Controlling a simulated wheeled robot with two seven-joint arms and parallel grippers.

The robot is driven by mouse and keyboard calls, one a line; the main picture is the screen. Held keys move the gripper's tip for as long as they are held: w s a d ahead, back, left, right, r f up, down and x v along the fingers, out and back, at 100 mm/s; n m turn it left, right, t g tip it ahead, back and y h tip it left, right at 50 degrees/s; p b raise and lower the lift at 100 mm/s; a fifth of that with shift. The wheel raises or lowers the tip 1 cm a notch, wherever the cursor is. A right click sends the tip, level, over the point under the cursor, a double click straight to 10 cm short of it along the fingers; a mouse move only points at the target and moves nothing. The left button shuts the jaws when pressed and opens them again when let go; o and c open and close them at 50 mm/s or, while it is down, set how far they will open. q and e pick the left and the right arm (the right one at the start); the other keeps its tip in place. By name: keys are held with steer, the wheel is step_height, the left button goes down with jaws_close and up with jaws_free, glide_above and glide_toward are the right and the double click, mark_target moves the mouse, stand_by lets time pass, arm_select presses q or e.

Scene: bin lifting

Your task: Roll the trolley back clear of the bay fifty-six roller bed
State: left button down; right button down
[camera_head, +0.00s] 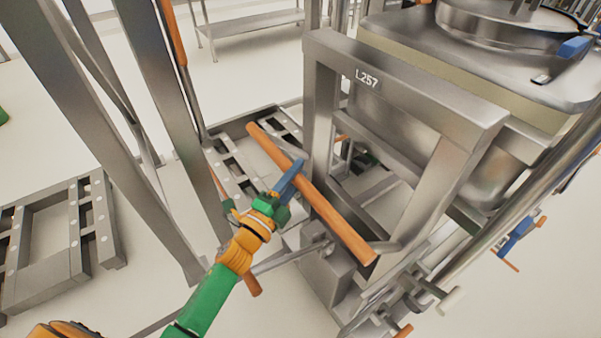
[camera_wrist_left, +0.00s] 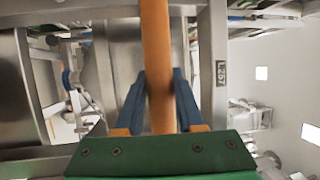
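The trolley's orange handle bar (camera_head: 320,200) runs slantwise in front of the steel frame marked L257 (camera_head: 368,78). My left gripper (camera_head: 292,180) is at the bar, its blue fingers one on each side. In the left wrist view the bar (camera_wrist_left: 156,40) passes between the fingers (camera_wrist_left: 160,85), which look closed against it. The trolley's lower part (camera_head: 325,275) is partly hidden by the bar and my arm. A grey roller bed (camera_head: 235,165) lies behind the bar, partly covered by the posts and frame. No bay number is readable. My right gripper is not in view.
Tall steel posts (camera_head: 165,110) stand close left of my gripper. Another roller bed (camera_head: 75,245) lies on the floor at the left. Pale floor (camera_head: 150,290) shows between it and the trolley. A steel bench (camera_head: 250,22) stands behind.

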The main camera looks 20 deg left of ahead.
arm_select(q)
steer(key=shift+s+a+r, duration=0.1)
steer(key=shift+a+r, duration=0.25)
steer(key=shift+r, duration=0.35)
steer(key=c, duration=0.7)
jaws_free()
steer(key=shift+o, duration=0.9)
steer(key=shift+w+d+f, duration=0.3)
steer(key=shift+w, duration=0.15)
steer(key=shift+s+f, duration=0.2)
steer(key=shift+s, duration=0.15)
steer(key=r+b+v, duration=0.1)
steer(key=v, duration=0.5)
steer(key=shift+s+f+b, duration=0.15)
steer(key=shift+f+b, duration=0.15)
steer(key=shift+f, duration=0.1)
steer(key=shift+a, duration=0.15)
